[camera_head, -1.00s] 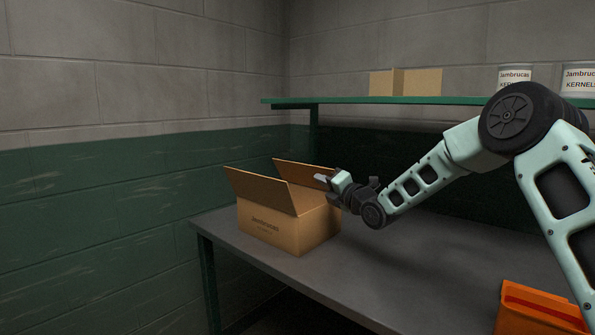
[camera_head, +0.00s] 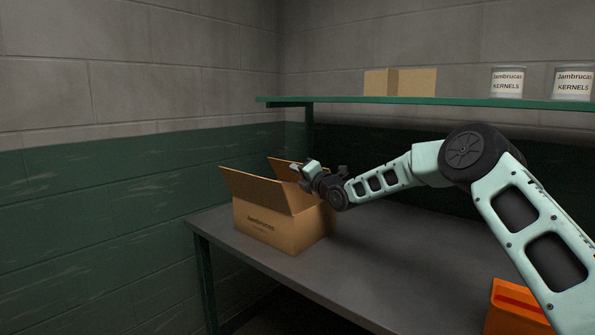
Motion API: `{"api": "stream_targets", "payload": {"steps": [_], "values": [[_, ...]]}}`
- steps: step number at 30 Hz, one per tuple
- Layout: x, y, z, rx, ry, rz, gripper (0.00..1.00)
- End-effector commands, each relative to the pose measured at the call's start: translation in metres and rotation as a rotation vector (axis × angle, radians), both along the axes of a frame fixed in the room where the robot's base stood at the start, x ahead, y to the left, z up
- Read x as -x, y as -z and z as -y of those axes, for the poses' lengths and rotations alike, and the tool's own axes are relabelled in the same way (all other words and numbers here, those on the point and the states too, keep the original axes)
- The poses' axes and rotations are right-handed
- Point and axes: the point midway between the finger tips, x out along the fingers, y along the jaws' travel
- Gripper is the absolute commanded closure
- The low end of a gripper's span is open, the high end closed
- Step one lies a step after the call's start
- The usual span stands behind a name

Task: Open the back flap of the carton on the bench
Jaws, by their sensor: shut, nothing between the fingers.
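The brown carton (camera_head: 280,231) stands on the grey bench (camera_head: 345,262) near its left end, with printing on its front face. Its front flap (camera_head: 254,188) is raised and leans outward toward the left. The back flap (camera_head: 284,168) also stands up at the rear, its right part hidden behind my gripper. My gripper (camera_head: 300,170) is shut and empty, at the upper right of the carton, overlapping the back flap's edge in the picture. I cannot tell whether it touches the flap. The carton's inside is mostly hidden.
A green shelf (camera_head: 410,101) runs above the bench, holding small cardboard boxes (camera_head: 400,82) and white Jambrucas cans (camera_head: 508,82). An orange bin (camera_head: 512,312) sits at the bench's front right. Walls close off the left and back. The bench's middle is clear below my arm.

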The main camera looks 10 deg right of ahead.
Motion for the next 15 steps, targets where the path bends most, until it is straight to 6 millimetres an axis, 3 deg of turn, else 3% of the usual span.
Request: {"api": "stream_targets", "payload": {"steps": [15], "values": [[-0.0025,-0.0040,0.0037,-0.049,0.000,-0.035,1.00]]}}
